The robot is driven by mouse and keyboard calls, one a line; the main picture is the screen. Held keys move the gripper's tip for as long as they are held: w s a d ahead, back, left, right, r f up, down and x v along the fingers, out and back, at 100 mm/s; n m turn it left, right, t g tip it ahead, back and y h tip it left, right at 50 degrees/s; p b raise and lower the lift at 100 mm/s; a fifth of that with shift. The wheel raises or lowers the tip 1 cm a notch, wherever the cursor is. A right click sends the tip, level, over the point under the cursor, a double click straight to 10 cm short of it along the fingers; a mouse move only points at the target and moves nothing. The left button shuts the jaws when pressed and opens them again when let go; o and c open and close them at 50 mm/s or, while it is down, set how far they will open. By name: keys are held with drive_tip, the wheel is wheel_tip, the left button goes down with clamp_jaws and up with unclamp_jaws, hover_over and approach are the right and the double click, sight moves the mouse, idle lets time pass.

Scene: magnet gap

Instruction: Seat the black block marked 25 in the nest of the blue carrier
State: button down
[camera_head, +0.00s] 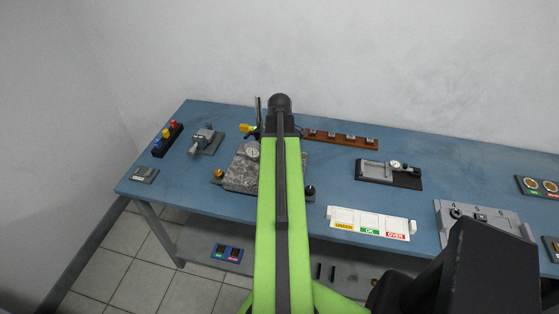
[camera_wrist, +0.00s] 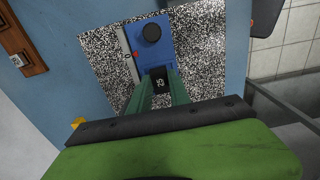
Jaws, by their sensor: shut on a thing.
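The black block marked 25 (camera_wrist: 160,83) shows in the wrist view between the two green fingers of my gripper (camera_wrist: 160,88). The gripper is shut on it. The blue carrier (camera_wrist: 146,60) lies just beyond the block, with a round black knob (camera_wrist: 151,33) on its far part and a small red mark on its left side. The block overlaps the near end of the carrier in the picture. I cannot tell whether it touches the carrier or is above it. The nest is hidden by the block and fingers. In the head view my arm hides the carrier and the block.
The carrier is on a speckled granite plate (camera_head: 241,177) on the blue table (camera_head: 330,187). A dial gauge (camera_head: 252,150) stands at the plate. A brown rack (camera_head: 342,139) is behind, and a tray marked UNDER, OK, OVER (camera_head: 370,223) is to the right. The wrist view shows the table edge at right.

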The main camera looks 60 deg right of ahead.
drive_tip(key=shift+f, duration=0.2)
drive_tip(key=c, duration=1.1)
unclamp_jaws()
drive_tip(key=shift+c, duration=0.2)
drive_tip(key=shift+c, duration=0.5)
drive_tip(key=c, duration=0.4)
wheel_tip(320, 180, up, 5)
drive_tip(key=p, duration=0.4)
drive_tip(key=shift+f, duration=0.25)
